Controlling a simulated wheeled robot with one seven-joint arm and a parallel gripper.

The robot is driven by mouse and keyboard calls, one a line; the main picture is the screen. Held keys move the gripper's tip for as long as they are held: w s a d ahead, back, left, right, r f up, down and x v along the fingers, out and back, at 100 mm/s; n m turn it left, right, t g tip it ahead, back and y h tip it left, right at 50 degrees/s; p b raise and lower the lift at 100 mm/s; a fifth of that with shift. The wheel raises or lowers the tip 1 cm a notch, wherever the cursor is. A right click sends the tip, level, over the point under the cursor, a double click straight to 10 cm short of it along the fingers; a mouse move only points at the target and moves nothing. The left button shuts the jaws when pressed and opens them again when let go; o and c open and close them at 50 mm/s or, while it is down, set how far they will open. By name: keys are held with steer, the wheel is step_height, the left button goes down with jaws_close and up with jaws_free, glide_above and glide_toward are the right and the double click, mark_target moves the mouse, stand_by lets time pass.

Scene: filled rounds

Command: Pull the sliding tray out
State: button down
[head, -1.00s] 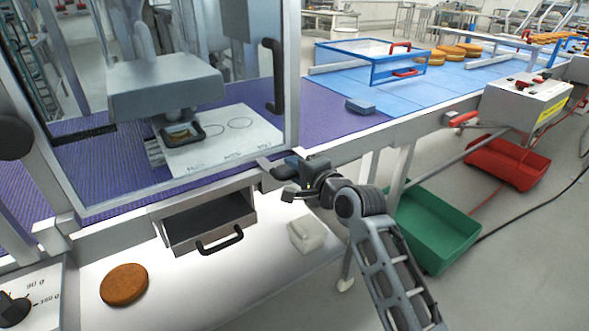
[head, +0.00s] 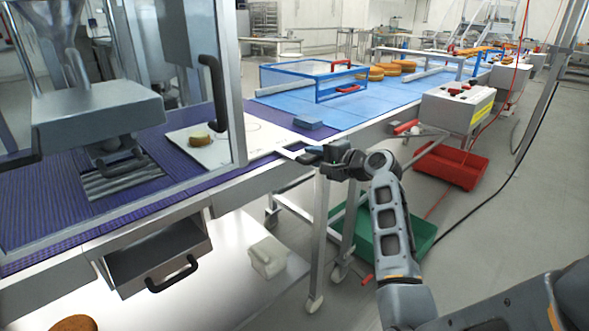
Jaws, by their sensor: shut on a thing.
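The sliding tray (head: 190,152) is a white board with circle outlines. It extends to the right of the grey press head (head: 95,112), across the purple belt. A small tan round piece (head: 202,141) sits on it, with a dark piece at its edge. My gripper (head: 312,155) is shut at the tray's right end, on its narrow pale tab (head: 288,152), above the belt frame's edge. The fingertips are small and dark, so the exact grip is hard to see. A ridged grey plate (head: 122,178) shows beneath the press head.
A clear guard with a black handle (head: 214,92) stands over the tray. An open drawer (head: 155,258) hangs below the belt. A blue block (head: 308,123) lies on the belt behind my gripper. Green (head: 412,232) and red (head: 452,166) bins stand on the floor at right.

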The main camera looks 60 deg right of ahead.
steer(key=d, duration=0.2)
steer(key=s+d, duration=0.1)
steer(key=d, duration=0.2)
steer(key=shift+s+d+b, duration=0.3)
steer(key=shift+s+d, duration=0.05)
steer(key=c, duration=1.1)
jaws_free()
steer(key=shift+d, duration=0.1)
steer(key=shift+o, duration=0.2)
steer(key=v, duration=0.7)
steer(key=shift+s, duration=0.35)
